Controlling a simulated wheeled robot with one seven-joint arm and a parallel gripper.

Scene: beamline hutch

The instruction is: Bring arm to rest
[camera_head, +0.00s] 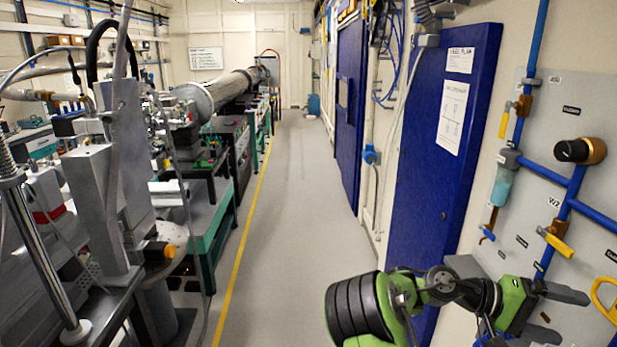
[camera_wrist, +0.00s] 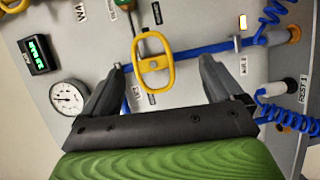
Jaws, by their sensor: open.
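My arm reaches out at the lower right of the head view, beside the panel on the right wall (camera_head: 590,110). My gripper (camera_head: 573,316) points right toward this panel, its two dark fingers spread apart. In the wrist view, my gripper (camera_wrist: 158,62) is open with nothing held. A yellow oval handle (camera_wrist: 154,64) on the panel appears between the fingers, with a visible gap on both sides. It also shows at the right edge of the head view (camera_head: 601,297). How far the fingertips are from the panel is unclear.
The panel carries a round gauge (camera_wrist: 67,98), a green-lit display (camera_wrist: 38,54), blue pipes, coiled blue hoses (camera_wrist: 290,120) and a black-and-brass knob (camera_head: 580,151). A blue door (camera_head: 440,150) stands left of it. Beamline equipment lines the left; the grey aisle floor (camera_head: 290,220) is clear.

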